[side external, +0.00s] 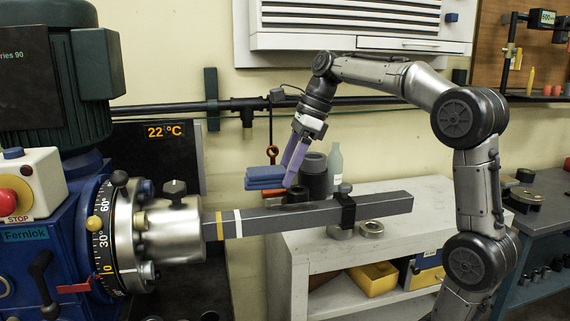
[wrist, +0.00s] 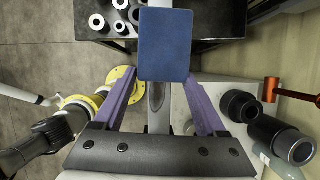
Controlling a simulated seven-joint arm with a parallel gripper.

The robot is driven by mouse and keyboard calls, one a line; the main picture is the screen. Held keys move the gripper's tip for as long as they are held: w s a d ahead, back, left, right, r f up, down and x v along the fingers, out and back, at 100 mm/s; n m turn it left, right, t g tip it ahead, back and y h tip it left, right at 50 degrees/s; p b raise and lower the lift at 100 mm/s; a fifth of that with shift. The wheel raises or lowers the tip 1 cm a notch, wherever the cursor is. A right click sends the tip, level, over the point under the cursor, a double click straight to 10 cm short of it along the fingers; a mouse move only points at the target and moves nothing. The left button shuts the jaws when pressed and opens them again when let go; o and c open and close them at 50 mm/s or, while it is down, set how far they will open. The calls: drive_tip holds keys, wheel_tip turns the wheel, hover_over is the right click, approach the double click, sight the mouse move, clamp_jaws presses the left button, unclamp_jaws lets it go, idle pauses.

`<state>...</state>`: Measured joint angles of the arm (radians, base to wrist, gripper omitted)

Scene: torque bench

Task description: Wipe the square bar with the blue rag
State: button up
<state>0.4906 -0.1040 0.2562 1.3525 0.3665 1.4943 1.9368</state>
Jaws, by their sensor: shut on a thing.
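The square bar (side external: 310,214) is long and grey, with a yellow and a white band near the chuck (side external: 172,232) that holds its left end. A black clamp (side external: 345,210) is around it farther right. My gripper (side external: 290,178) has purple fingers pointing down. They are shut on the folded blue rag (side external: 265,178), which shows a little above the bar, with a gap below it. In the wrist view the rag (wrist: 165,45) sits between the fingertips (wrist: 163,72) and hides part of the bar (wrist: 158,118) beneath it.
Dark cylinders (side external: 313,176) and a pale bottle (side external: 335,165) stand on the grey bench (side external: 425,195) behind the bar. A red-headed tool (side external: 272,152) hangs behind. A blue machine with a dial (side external: 103,232) is at left. Yellow bins (side external: 368,280) sit on the lower shelf.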

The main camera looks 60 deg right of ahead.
sight(341, 186)
drive_tip(key=shift+f, duration=2.7)
drive_tip(key=shift+s+d+f, duration=0.4)
drive_tip(key=shift+f, duration=0.2)
drive_tip(key=shift+s+d, duration=3.8)
drive_tip(key=shift+s, duration=0.05)
drive_tip(key=shift+w+a+r, duration=0.1)
drive_tip(key=shift+w+a, duration=4.2)
drive_tip(key=shift+s+r, duration=0.1)
drive_tip(key=shift+r, duration=3.9)
